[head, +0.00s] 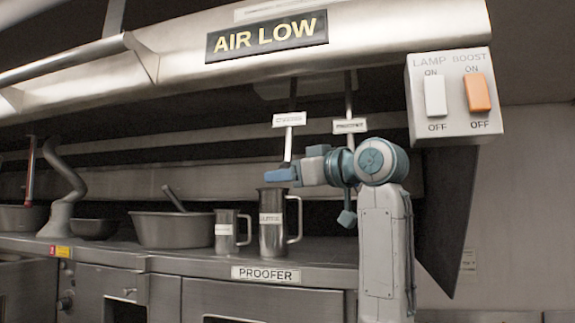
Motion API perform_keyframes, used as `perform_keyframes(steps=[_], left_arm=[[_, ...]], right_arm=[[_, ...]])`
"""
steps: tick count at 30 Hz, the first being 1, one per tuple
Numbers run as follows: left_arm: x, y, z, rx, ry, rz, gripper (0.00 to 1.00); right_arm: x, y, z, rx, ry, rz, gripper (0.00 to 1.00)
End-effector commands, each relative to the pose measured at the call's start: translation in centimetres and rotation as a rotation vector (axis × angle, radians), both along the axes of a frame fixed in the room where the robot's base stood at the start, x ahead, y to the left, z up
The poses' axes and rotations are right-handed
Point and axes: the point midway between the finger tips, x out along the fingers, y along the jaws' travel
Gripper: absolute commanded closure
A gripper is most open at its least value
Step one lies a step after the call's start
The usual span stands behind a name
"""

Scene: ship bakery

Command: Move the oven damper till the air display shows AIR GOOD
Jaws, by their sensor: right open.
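The air display (267,36) on the hood front reads AIR LOW in yellow letters. Two metal rods hang under the hood, each with a small white label. The left label (289,119) and the right label (349,125) are too blurred to read, so I cannot tell which rod is the oven damper. My right gripper (270,174) is open and points left, just below the left rod's lower end and over the taller metal jug. I cannot tell whether it touches the rod. My left gripper is out of view.
A switch box (451,96) with LAMP and BOOST switches hangs at the right. A taller jug (272,225), a smaller jug (228,232) and a large pan (172,230) stand on the counter. The PROOFER label (266,274) is on the counter front.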

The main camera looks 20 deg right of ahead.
Motion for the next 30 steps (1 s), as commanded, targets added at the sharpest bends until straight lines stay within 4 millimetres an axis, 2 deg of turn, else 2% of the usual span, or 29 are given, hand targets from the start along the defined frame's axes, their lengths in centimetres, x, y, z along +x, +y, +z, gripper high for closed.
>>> perform_keyframes(steps=[1,4,9,13,17,18,23,30], left_arm=[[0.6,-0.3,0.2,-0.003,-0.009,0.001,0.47],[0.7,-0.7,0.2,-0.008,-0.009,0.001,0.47],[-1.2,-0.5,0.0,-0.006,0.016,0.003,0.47],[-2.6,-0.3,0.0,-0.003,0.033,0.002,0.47],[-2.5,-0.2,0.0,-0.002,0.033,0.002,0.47],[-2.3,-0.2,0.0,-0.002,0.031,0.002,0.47],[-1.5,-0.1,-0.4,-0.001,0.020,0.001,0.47],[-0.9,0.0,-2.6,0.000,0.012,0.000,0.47]], right_arm=[[0.1,0.2,0.1,0.000,-0.001,0.001,0.48],[0.3,0.2,0.0,0.000,-0.001,0.001,0.48],[0.2,0.2,0.0,0.001,-0.001,0.000,0.48],[0.3,0.2,0.0,0.001,-0.001,0.000,0.72],[0.3,0.2,0.0,0.000,0.000,0.000,0.97],[0.3,0.2,0.0,0.000,0.000,0.000,1.00],[-0.3,0.6,0.0,-0.001,-0.002,0.002,1.00],[-4.6,3.5,1.9,-0.001,-0.008,0.005,1.00]])
